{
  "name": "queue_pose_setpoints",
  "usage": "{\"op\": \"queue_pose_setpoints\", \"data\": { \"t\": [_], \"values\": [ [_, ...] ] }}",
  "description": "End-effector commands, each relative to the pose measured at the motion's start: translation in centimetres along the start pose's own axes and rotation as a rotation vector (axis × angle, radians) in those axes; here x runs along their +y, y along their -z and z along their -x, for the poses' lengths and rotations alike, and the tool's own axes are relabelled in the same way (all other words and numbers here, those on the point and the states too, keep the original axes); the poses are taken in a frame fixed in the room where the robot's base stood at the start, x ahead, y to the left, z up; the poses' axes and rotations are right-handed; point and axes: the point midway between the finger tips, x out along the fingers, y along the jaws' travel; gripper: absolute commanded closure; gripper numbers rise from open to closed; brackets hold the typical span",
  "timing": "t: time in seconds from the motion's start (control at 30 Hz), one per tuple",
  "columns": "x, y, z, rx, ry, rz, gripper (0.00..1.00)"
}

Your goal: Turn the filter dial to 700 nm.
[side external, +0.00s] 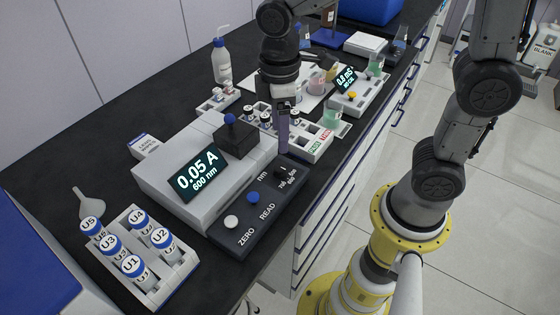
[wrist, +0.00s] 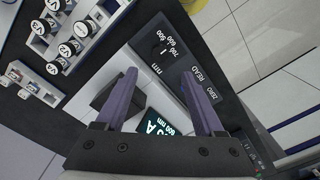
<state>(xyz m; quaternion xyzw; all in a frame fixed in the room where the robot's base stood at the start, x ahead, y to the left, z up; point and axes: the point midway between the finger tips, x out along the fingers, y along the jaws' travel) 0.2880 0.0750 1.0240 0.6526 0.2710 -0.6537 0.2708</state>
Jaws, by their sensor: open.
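The filter dial (side external: 281,172) is a small black knob at the far end of the spectrophotometer's dark control panel (side external: 238,238), beside an "nm" label. The wrist view shows the dial (wrist: 157,49) with 500, 600 and 700 printed around it; its exact pointer direction is too small to read. The display (side external: 199,172) reads 0.05 A and 600 nm. My gripper (side external: 283,150) is above the dial in the side view, pointing down. In the wrist view my gripper (wrist: 158,72) shows two purple fingers spread apart with nothing between them, and the dial lies beyond their tips.
A blue READ button (side external: 253,197) and white ZERO button (side external: 231,222) share the panel. A vial rack (side external: 150,285) is at front left. A white rack (side external: 318,150) stands close behind the dial.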

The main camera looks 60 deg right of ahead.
Motion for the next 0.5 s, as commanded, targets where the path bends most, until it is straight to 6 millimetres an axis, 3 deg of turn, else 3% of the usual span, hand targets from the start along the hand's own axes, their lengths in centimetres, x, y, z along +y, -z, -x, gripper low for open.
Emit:
{"op": "queue_pose_setpoints", "data": {
  "t": [0.3,0.5],
  "values": [
    [0.0,-0.1,-6.3,-0.004,0.002,-0.001,0.30],
    [0.0,-0.1,-8.8,-0.002,0.001,-0.001,0.30]
  ]
}}
